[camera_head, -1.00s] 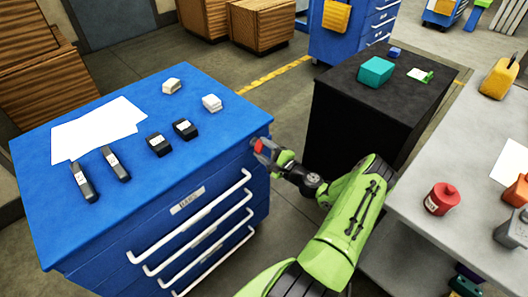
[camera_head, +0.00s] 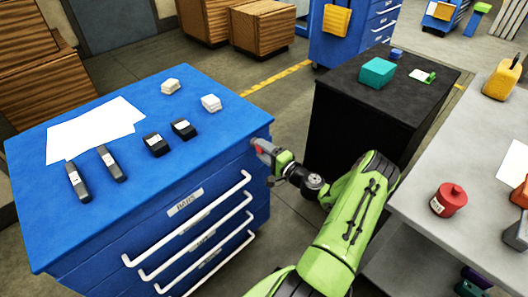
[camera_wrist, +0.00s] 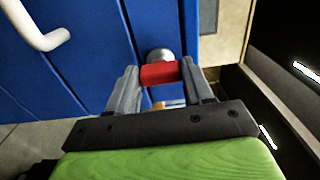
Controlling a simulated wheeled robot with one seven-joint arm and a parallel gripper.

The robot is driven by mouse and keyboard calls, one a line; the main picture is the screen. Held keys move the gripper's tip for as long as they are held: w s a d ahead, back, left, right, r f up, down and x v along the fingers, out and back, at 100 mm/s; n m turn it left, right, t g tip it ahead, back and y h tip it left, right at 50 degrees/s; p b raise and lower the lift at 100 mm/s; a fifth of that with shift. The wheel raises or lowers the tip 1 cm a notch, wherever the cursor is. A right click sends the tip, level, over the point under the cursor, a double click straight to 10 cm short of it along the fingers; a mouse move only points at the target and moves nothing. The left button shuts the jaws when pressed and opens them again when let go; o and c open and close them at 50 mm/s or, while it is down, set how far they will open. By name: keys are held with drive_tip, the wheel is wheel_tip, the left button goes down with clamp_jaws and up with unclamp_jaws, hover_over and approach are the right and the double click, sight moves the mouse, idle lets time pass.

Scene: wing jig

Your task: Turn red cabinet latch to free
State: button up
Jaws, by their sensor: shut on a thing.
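The red latch (camera_wrist: 159,73) is a short red bar in front of a round grey boss on the blue cabinet (camera_wrist: 100,40). In the wrist view it lies level across the picture between my two fingers. My gripper (camera_wrist: 160,78) is shut on it, one finger at each end. In the head view the latch (camera_head: 260,146) is a small red spot at the cabinet's upper right corner, largely hidden by my gripper (camera_head: 266,150). The blue cabinet (camera_head: 100,235) has white drawer handles on its front.
White papers, dark blocks and light blocks lie on the cabinet top. A black cabinet (camera_head: 345,115) stands behind my arm, with a teal box (camera_head: 377,71) on it. A grey bench (camera_head: 420,190) with a red canister (camera_head: 448,200) is at the right. A white handle (camera_wrist: 45,38) is near my gripper.

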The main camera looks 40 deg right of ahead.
drive_tip(key=shift+f, duration=0.1)
drive_tip(key=o, duration=1)
drive_tip(key=shift+o, duration=0.2)
drive_tip(key=s+p, duration=0.2)
drive_tip(key=s, duration=1.3)
drive_tip(key=shift+s+d, duration=0.2)
drive_tip(key=shift+s, duration=0.2)
